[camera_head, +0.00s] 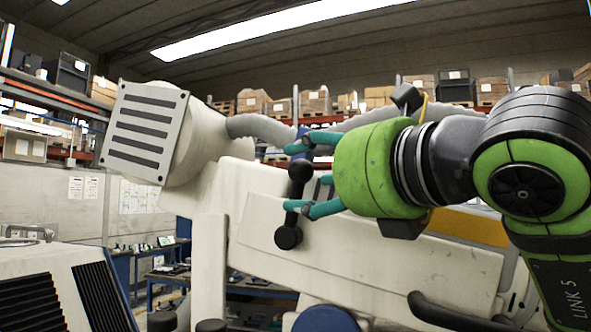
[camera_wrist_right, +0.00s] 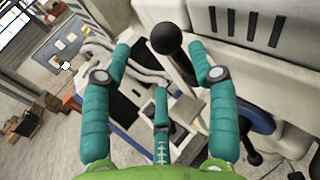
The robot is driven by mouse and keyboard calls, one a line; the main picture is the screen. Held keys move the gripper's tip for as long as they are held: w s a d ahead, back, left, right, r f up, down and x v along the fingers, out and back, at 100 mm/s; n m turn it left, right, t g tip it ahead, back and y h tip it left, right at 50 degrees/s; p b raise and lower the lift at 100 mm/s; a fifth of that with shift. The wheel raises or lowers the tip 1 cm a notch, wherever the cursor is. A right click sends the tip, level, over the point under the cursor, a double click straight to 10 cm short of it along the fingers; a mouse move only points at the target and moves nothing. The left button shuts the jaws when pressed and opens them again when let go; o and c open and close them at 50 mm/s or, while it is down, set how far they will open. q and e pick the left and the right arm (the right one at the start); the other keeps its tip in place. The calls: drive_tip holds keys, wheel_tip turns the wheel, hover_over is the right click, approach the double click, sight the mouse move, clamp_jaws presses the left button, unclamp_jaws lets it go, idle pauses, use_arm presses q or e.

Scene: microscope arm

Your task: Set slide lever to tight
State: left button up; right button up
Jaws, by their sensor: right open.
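The slide lever is black with a round knob (camera_head: 288,237) and is mounted on the side of the white microscope arm (camera_head: 400,265). In the head view it hangs down, slightly tilted. In the right wrist view its round knob (camera_wrist_right: 166,38) shows between and beyond my fingertips. My right gripper (camera_head: 290,177) is open, with teal fingers spread above and across the lever's shaft in the head view. The same gripper (camera_wrist_right: 161,60) appears empty in the right wrist view; whether a finger touches the lever cannot be told. My left gripper is not in view.
A grey slotted plate (camera_head: 145,132) is on the machine's head at left. A dark curved handle (camera_head: 450,315) is low at right. A white cabinet with black vents (camera_head: 60,290) stands at lower left. Shelves with boxes (camera_head: 255,102) are far behind.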

sight(297, 182)
drive_tip(key=shift+r+p+x, duration=0.2)
drive_tip(key=shift+p+x, duration=0.15)
drive_tip(key=shift+x, duration=0.5)
drive_tip(key=w, duration=0.1)
drive_tip(key=w+p, duration=0.1)
drive_tip(key=shift+w+a+f, duration=0.3)
drive_tip(key=shift+w+a, duration=0.05)
drive_tip(key=shift+w, duration=0.05)
drive_tip(key=shift+w+a+f, duration=0.1)
drive_tip(key=shift+w+a, duration=0.05)
drive_tip(key=shift+w, duration=0.1)
drive_tip(key=shift+s, duration=0.15)
drive_tip(key=c, duration=1.1)
clamp_jaws()
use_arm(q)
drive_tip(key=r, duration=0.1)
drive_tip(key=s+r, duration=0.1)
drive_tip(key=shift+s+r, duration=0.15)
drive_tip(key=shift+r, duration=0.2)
